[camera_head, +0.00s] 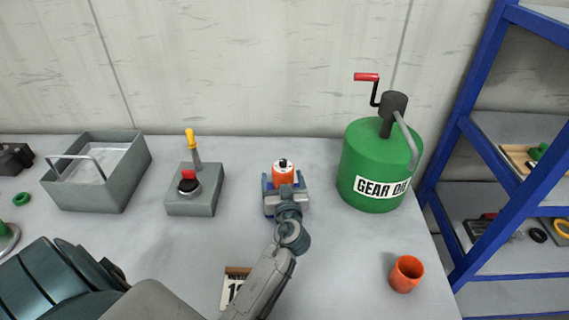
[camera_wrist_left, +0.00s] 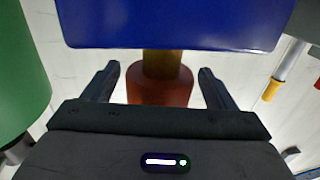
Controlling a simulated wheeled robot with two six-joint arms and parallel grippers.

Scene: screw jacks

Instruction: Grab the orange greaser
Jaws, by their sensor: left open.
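The orange greaser (camera_head: 284,174), an orange cylinder with a black top, stands upright toward the back middle of the table. In the left wrist view, an orange-red cylinder (camera_wrist_left: 160,88) shows between the two fingers, with a gap on each side. My left gripper (camera_head: 285,187) is open in front of the greaser, its fingers toward either side of it. The gripper (camera_wrist_left: 160,70) is empty in the left wrist view. My right gripper is not in view.
A green gear oil can (camera_head: 372,170) stands to the right, and a grey box with a red button (camera_head: 190,203) to the left. Farther left is a grey tray (camera_head: 127,168). An orange cup (camera_head: 406,273) stands front right. A blue shelf (camera_head: 468,150) is beyond the table's right edge.

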